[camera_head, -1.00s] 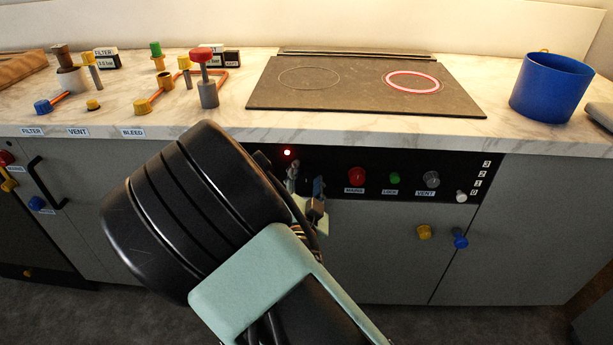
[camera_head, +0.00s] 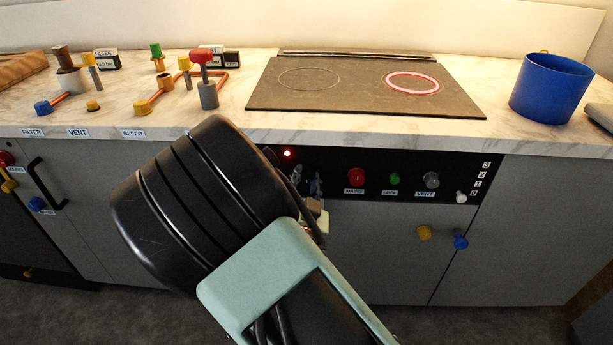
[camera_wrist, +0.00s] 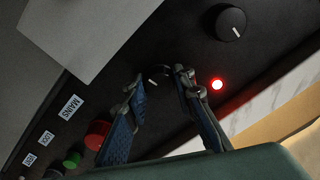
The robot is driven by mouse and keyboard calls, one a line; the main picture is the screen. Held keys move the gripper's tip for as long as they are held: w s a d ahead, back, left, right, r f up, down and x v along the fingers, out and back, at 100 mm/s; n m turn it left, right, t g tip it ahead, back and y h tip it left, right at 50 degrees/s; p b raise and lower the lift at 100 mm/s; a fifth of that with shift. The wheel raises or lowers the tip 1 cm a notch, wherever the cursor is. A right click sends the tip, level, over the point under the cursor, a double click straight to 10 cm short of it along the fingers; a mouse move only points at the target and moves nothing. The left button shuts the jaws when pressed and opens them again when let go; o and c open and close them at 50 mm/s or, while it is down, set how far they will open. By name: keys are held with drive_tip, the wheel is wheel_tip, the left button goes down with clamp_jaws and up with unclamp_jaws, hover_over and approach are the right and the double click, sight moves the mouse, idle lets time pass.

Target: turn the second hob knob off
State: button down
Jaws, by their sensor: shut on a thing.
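The second hob knob (camera_wrist: 159,74) is a dark knob with a white mark in the wrist view, low in contrast against the black panel. My gripper (camera_wrist: 162,83) has its two fingers on either side of it, shut on it. In the head view my gripper (camera_head: 306,182) is at the control panel, and my wrist hides much of the panel's left part and the knob. Another black knob (camera_wrist: 230,23) with a white line stands apart in the wrist view. A red lamp (camera_wrist: 217,85) glows beside the fingers. The right hob ring (camera_head: 413,82) glows red; the left ring (camera_head: 309,78) is dark.
Right of my fingers on the panel are a red mains knob (camera_head: 356,177), a green lock button (camera_head: 394,179) and a grey vent knob (camera_head: 431,180). Yellow (camera_head: 424,232) and blue (camera_head: 460,239) knobs stick out below. A blue pot (camera_head: 551,87) stands on the counter.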

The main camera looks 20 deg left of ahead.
drive_tip(key=n, duration=0.4)
drive_tip(key=shift+n+p, duration=0.3)
drive_tip(key=n+p, duration=0.1)
drive_tip(key=n, duration=0.3)
drive_tip(key=shift+n, duration=0.3)
drive_tip(key=n+p, duration=0.1)
drive_tip(key=n, duration=0.2)
drive_tip(key=shift+n, duration=0.3)
drive_tip(key=n+p, duration=0.2)
drive_tip(key=n, duration=0.2)
drive_tip(key=shift+n, duration=0.3)
drive_tip(key=n+p, duration=0.1)
drive_tip(key=n, duration=0.3)
drive_tip(key=shift+p, duration=0.35)
drive_tip(key=n+p, duration=0.1)
drive_tip(key=n, duration=0.4)
drive_tip(key=shift+p, duration=0.35)
drive_tip(key=n+p, duration=0.1)
drive_tip(key=n, duration=0.3)
drive_tip(key=shift+f+n+p, duration=0.15)
drive_tip(key=shift+n+p, duration=0.25)
drive_tip(key=shift+n, duration=1.5)
